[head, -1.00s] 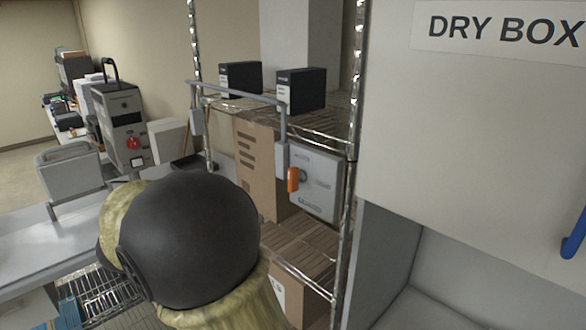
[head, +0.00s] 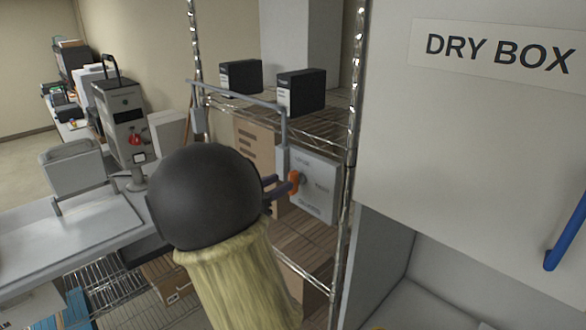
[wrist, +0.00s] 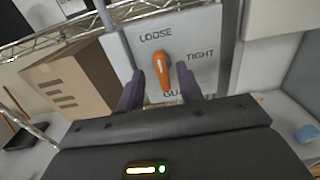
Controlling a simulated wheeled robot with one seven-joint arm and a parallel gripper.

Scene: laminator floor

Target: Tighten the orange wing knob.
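The orange wing knob (head: 294,182) sits on the front of a light grey box on the wire shelf. In the wrist view the knob (wrist: 165,70) stands nearly upright, its white mark towards the word LOOSE; TIGHT is printed to the right. My gripper (wrist: 160,86) is open, with one dark finger on each side of the knob and a visible gap to both. In the head view my gripper (head: 271,191) is just left of the knob, its fingers partly hidden by my round wrist joint. Contact is not visible.
The grey box (head: 318,184) carries a grey pipe frame (head: 240,92) on its left. A cardboard box (wrist: 65,80) stands left of it. The shelf post (head: 351,130) and the DRY BOX cabinet (head: 450,150) are close on the right.

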